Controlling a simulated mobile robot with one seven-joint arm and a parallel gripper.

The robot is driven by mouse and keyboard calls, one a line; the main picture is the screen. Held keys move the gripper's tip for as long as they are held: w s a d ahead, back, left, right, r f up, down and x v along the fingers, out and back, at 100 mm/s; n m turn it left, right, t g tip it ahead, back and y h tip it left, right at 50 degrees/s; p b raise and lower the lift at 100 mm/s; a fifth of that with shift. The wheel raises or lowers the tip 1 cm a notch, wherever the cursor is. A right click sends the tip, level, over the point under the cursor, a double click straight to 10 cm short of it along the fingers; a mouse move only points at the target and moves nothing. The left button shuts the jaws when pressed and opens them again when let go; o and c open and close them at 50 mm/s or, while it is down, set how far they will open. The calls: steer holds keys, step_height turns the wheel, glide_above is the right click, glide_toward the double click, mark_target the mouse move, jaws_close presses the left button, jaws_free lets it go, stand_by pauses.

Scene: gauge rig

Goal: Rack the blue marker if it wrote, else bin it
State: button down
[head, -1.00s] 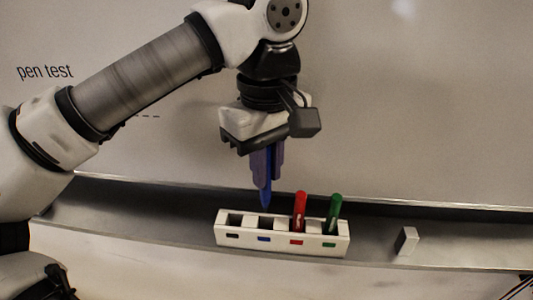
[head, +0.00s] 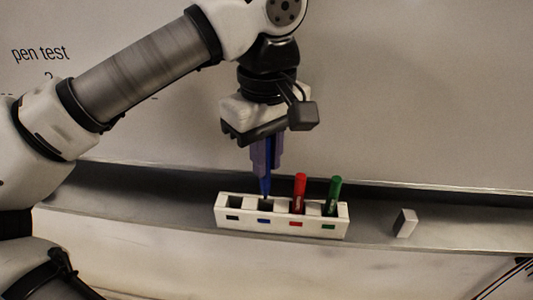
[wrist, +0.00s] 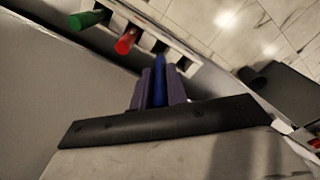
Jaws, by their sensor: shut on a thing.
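The blue marker (head: 265,184) is upright in my gripper (head: 266,165), which is shut on it. Its lower tip is at the opening of the rack slot with the blue label. I cannot tell how far, if at all, the tip is inside. The white rack (head: 281,227) sits on the tray below the whiteboard. In the wrist view the blue marker (wrist: 159,82) shows between the fingers, pointing at the rack. Writing on the whiteboard reads "pen test" (head: 40,54); my arm covers most of what lies below it.
A red marker (head: 299,190) and a green marker (head: 333,193) stand in the two right slots. The black-labelled slot (head: 235,202) at left is empty. A small white block (head: 405,223) sits on the tray (head: 450,226) to the right. The wrist view shows marble floor beyond.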

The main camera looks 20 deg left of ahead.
mark_target(267, 189)
steer(key=shift+f, duration=0.15)
steer(key=shift+f+b, duration=1.85)
steer(key=shift+f, duration=0.25)
steer(key=c, duration=0.7)
jaws_free()
steer(key=shift+c, duration=0.2)
